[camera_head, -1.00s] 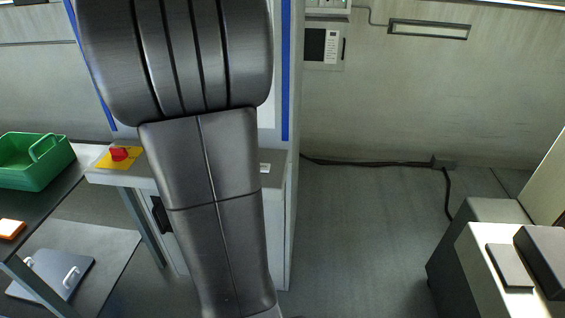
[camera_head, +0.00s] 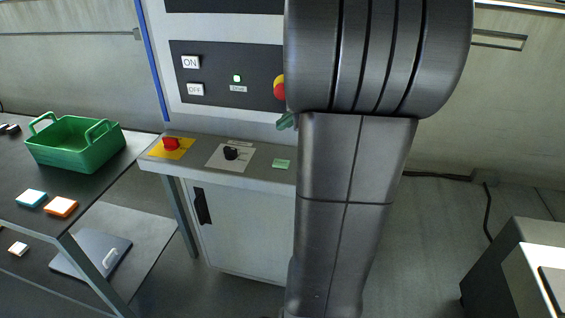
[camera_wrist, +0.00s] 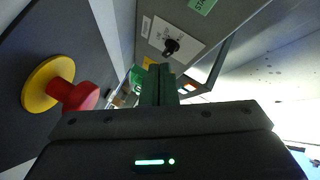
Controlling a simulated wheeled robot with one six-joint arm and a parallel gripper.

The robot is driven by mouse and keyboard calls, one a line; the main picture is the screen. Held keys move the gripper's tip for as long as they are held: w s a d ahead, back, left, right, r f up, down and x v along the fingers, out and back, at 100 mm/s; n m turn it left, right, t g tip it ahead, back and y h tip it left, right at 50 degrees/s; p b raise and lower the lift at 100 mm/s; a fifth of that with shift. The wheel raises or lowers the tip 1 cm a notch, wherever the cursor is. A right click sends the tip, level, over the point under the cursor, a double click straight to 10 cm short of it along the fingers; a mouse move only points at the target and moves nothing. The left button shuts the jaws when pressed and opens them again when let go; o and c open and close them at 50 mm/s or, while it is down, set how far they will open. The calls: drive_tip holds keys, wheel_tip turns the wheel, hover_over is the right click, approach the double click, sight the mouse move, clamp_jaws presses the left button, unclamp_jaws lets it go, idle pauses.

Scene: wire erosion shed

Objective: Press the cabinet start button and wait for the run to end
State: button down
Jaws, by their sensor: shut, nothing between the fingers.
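The cabinet's black control panel (camera_head: 215,75) carries a white ON button (camera_head: 190,62), a white OFF button (camera_head: 195,89) and a small lit lamp (camera_head: 237,78) above a small label. A red mushroom button on a yellow base (camera_head: 279,87) sits at the panel's right, partly behind my arm. It also shows large in the wrist view (camera_wrist: 75,95), left of my gripper (camera_wrist: 158,85). My gripper's green fingers are shut and empty, apart from the knob in view. In the head view only a bit of my gripper (camera_head: 286,121) shows beside my arm, below the mushroom button.
The ledge below the panel holds a red button on a yellow plate (camera_head: 171,144), a black knob on a white plate (camera_head: 231,153) and a green label (camera_head: 281,164). A dark table at left carries a green basket (camera_head: 75,143) and small coloured blocks.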

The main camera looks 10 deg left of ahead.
drive_tip(key=shift+f, duration=0.1)
drive_tip(key=b, duration=0.4)
hover_over(275, 159)
drive_tip(key=s+d, duration=0.1)
drive_tip(key=d, duration=0.2)
wheel_tip(275, 159, down, 8)
drive_tip(key=shift+s+r, duration=0.15)
drive_tip(key=shift+f+b, duration=0.5)
drive_tip(key=shift+b, duration=0.35)
drive_tip(key=shift+f+b, duration=0.15)
drive_tip(key=shift+b, duration=0.15)
idle(0.5)
drive_tip(key=shift+f+b, duration=0.3)
drive_tip(key=shift+b, duration=0.3)
